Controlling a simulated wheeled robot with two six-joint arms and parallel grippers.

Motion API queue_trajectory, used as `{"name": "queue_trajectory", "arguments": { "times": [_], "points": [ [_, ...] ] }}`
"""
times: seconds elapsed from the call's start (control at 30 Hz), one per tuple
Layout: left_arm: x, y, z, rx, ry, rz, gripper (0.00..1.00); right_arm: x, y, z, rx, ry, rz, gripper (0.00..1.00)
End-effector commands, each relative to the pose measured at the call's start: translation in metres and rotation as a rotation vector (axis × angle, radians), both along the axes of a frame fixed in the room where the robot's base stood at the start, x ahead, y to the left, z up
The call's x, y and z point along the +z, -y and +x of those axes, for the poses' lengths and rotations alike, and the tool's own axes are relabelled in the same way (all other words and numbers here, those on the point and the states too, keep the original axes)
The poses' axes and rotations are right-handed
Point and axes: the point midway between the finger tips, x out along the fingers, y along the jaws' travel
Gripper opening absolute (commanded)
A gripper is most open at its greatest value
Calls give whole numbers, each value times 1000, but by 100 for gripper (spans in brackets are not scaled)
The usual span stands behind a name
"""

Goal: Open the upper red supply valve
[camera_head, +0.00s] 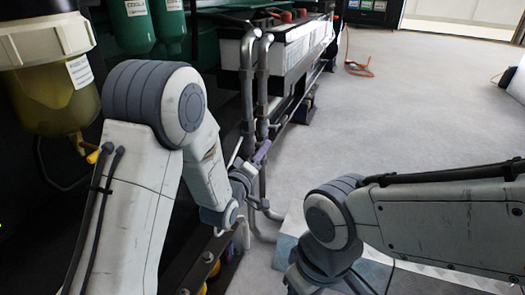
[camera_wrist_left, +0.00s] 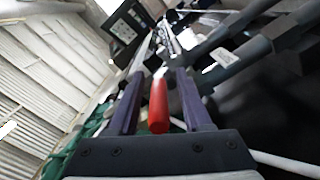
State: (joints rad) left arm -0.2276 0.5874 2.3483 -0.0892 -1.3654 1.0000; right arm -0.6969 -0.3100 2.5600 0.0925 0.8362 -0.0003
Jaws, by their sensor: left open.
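A red lever handle (camera_wrist_left: 158,105), which looks like a supply valve's handle, shows in the left wrist view. It lies lengthwise between the two purple fingers of my left gripper (camera_wrist_left: 158,74). The fingers are apart, with a gap on each side of the handle. In the head view my left gripper (camera_head: 250,153) is at the grey vertical pipes (camera_head: 263,90), beside the engine. The red handle is hidden there, and I cannot tell whether it is the upper one. My right arm comes in at the lower right; its gripper is out of frame.
A yellowish filter bowl (camera_head: 55,100) and green canisters (camera_head: 170,20) stand at the upper left, near my left arm. A white battery-like box (camera_head: 300,45) sits behind the pipes. An orange cable (camera_head: 358,67) lies on the floor. The grey floor to the right is mostly clear.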

Motion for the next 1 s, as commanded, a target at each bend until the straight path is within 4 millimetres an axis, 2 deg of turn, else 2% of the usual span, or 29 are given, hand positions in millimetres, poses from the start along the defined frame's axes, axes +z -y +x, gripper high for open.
{"name": "queue_trajectory", "arguments": {
  "times": [0.1,0.17,0.23,0.27,1.0],
  "points": [
    [0,1,0,-1,0,0,49,0,0,0,0,0,0,50],
    [0,1,0,-1,0,0,30,0,0,0,0,0,0,50],
    [0,1,0,-2,1,0,3,0,0,0,0,0,0,50],
    [0,1,0,-2,1,0,0,0,0,0,0,0,0,50],
    [5,4,-1,-11,13,-2,0,0,0,0,0,0,0,50]
  ]
}}
